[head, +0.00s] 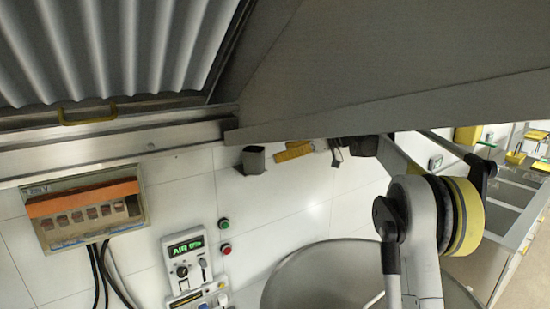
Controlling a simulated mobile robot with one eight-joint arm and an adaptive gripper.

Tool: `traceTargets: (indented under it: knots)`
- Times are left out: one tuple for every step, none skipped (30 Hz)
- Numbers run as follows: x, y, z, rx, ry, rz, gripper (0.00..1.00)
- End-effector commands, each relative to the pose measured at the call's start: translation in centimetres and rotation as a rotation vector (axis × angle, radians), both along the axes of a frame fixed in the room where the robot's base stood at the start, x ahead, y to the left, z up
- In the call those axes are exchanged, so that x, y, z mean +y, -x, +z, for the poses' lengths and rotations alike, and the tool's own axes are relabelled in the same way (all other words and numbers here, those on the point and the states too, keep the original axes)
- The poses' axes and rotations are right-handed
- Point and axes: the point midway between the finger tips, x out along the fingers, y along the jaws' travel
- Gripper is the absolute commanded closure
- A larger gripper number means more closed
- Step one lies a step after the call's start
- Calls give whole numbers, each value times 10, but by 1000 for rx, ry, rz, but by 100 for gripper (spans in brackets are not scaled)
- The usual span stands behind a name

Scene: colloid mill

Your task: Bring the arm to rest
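My arm shows at the right, a pale grey link with a black and yellow banded joint, raised in front of a round steel vessel (315,272). Behind the joint, a link runs up toward a small dark end piece, which looks like my gripper (338,152), near the lower edge of the grey hood. It is small and partly hidden, so I cannot tell whether its fingers are open or shut. I see nothing clearly held in it.
A large grey hood (400,60) hangs overhead, close above the arm. On the tiled wall are a breaker box (88,212), a control panel (188,262) with a green AIR display, a dark holder (254,160) and a yellow item (293,151). Steel counters (510,190) stand at right.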

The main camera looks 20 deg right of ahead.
Motion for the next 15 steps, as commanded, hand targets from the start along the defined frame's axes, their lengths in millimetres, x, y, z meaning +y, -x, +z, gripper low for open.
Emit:
traceTargets:
  knots:
    - [-1, 1, 1, 0, 0, 0, 17]
    - [-1, 1, 1, 0, 0, 0, 17]
    - [-1, 1, 1, 0, 0, 0, 17]
    - [-1, 1, 1, 0, 0, 1, 17]
    - [-1, 1, 1, 0, 0, 1, 17]
    - [-1, 1, 1, 0, 0, 1, 17]
    - [-1, 1, 1, 0, 0, 1, 17]
    - [-1, 1, 1, 0, 0, 1, 17]
    - [-1, 1, 1, 0, 0, 1, 17]
    - [-1, 1, 1, 0, 0, 1, 17]
    - [0, 1, 1, 0, 0, 1, 17]
    - [0, 1, 1, 0, 0, 1, 17]
    - [0, 1, 0, 3, 0, 0, 17]
    - [1, 2, -2, 7, 1, -2, 17]
    - [4, 5, -5, 17, 3, -5, 17]
